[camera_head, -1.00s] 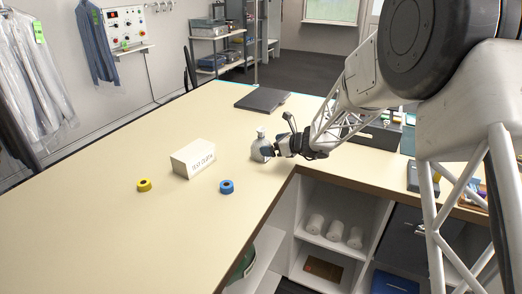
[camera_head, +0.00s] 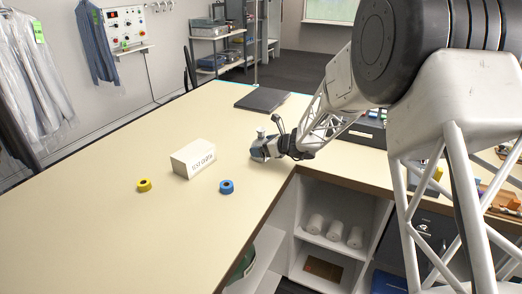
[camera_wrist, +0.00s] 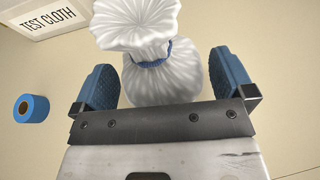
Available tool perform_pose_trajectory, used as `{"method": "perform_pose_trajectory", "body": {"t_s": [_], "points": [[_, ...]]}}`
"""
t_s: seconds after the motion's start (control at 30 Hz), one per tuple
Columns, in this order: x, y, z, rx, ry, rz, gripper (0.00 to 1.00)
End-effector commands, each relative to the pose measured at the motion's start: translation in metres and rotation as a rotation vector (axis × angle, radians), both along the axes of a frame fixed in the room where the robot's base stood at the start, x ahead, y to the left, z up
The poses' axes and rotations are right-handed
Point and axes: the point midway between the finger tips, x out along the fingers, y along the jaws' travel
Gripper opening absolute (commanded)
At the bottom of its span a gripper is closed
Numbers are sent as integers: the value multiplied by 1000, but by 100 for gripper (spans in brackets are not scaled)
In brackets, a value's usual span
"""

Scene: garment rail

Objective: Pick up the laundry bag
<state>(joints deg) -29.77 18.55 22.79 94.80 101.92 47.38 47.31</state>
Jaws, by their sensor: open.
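The laundry bag (camera_wrist: 160,70) is white and gathered, with a blue tie around its neck. In the wrist view it sits between the two blue finger pads of my open gripper (camera_wrist: 162,85), with a gap on each side. In the head view the bag (camera_head: 261,133) stands on the table near its inner corner. My gripper (camera_head: 262,152) is low at the bag there and hides most of it, leaving the top showing.
A white box marked TEST CLOTH (camera_head: 193,159) stands left of the bag. A blue tape roll (camera_head: 226,187) and a yellow one (camera_head: 144,185) lie nearby. A dark flat slab (camera_head: 262,100) lies farther back. The left tabletop is clear.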

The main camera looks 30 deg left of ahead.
Motion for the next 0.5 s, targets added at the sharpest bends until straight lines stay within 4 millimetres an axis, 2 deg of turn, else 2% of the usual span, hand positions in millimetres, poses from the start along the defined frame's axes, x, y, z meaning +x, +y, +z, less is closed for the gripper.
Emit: {"method": "perform_pose_trajectory", "body": {"t_s": [0.2, 0.5], "points": [[2, 11, -4, 0, -1, -1, 100], [2, 11, -4, 0, -1, -1, 100]]}}
